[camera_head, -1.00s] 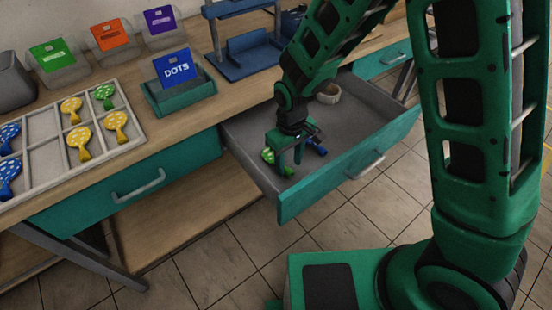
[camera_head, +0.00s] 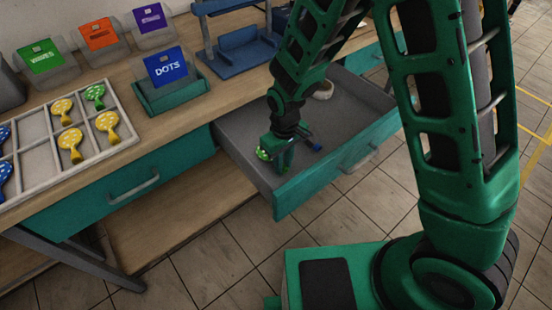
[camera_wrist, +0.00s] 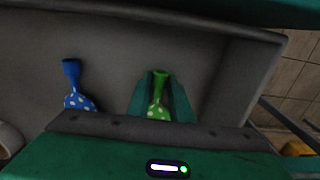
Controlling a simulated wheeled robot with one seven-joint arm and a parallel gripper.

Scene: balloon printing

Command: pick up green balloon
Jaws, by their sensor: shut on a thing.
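The green balloon with pale dots (camera_wrist: 158,97) is between the two fingers of my gripper (camera_wrist: 160,88) in the wrist view. The fingers are shut on it. In the head view, the green balloon (camera_head: 263,154) shows just left of my gripper (camera_head: 281,160), inside the open drawer. I cannot tell whether it still touches the drawer floor.
A blue dotted balloon (camera_wrist: 76,90) lies in the drawer, left of my gripper in the wrist view. The open drawer (camera_head: 320,174) has raised walls around my gripper. A white divided tray (camera_head: 38,150) with yellow, blue and green balloons sits on the table. A cup (camera_head: 324,90) stands at the drawer's back.

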